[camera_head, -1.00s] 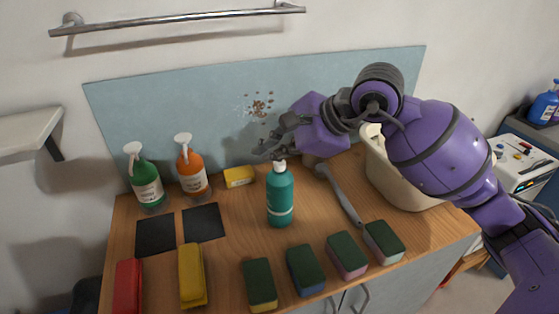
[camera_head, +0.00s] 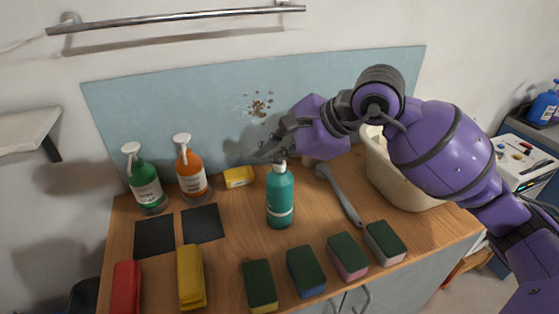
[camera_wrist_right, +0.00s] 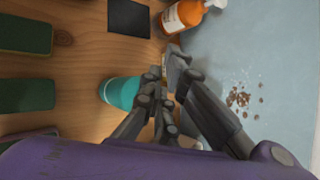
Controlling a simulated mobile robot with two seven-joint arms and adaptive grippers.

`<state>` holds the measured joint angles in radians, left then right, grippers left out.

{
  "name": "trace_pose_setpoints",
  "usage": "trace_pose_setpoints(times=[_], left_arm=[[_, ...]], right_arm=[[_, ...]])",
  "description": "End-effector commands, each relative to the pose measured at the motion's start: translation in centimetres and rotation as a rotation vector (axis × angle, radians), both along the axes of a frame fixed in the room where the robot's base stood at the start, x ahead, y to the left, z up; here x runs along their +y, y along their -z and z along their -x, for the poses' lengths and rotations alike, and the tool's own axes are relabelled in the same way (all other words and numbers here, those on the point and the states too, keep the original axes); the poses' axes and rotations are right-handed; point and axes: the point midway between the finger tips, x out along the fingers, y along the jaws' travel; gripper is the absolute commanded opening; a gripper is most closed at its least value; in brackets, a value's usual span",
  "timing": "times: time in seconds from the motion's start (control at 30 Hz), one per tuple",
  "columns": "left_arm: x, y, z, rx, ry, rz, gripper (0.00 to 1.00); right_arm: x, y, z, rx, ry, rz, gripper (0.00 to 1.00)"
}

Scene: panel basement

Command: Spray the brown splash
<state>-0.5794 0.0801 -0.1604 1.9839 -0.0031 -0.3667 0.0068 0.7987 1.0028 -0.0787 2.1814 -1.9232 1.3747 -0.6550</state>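The brown splash (camera_head: 258,105) is a cluster of brown flecks with pale specks beside it, on the blue-grey panel. It also shows in the right wrist view (camera_wrist_right: 238,97). A teal bottle (camera_head: 280,197) stands upright on the wooden counter below the splash, its body also in the right wrist view (camera_wrist_right: 119,92). My right gripper (camera_head: 272,152) is at the bottle's top, and its dark fingers hide most of the head. I cannot tell whether they close on it. My left gripper is not in view.
A green spray bottle (camera_head: 146,184) and an orange one (camera_head: 190,172) stand at the left. Several sponges (camera_head: 306,270) line the front edge. A yellow block (camera_head: 239,177), a grey-handled brush (camera_head: 340,197) and a cream bin (camera_head: 400,182) are nearby. A metal rail (camera_head: 180,20) runs above.

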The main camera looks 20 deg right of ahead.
Motion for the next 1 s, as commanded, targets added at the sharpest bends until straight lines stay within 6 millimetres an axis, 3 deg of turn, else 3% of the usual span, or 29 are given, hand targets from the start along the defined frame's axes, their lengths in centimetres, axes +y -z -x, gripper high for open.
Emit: trace_pose_setpoints(times=[0.47,1.0], left_arm=[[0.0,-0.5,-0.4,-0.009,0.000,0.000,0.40],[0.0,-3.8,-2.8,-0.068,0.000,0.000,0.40]], right_arm=[[0.0,-1.0,0.0,-0.002,0.000,0.000,0.00],[0.0,-6.4,0.0,-0.007,0.000,0.000,0.00]])
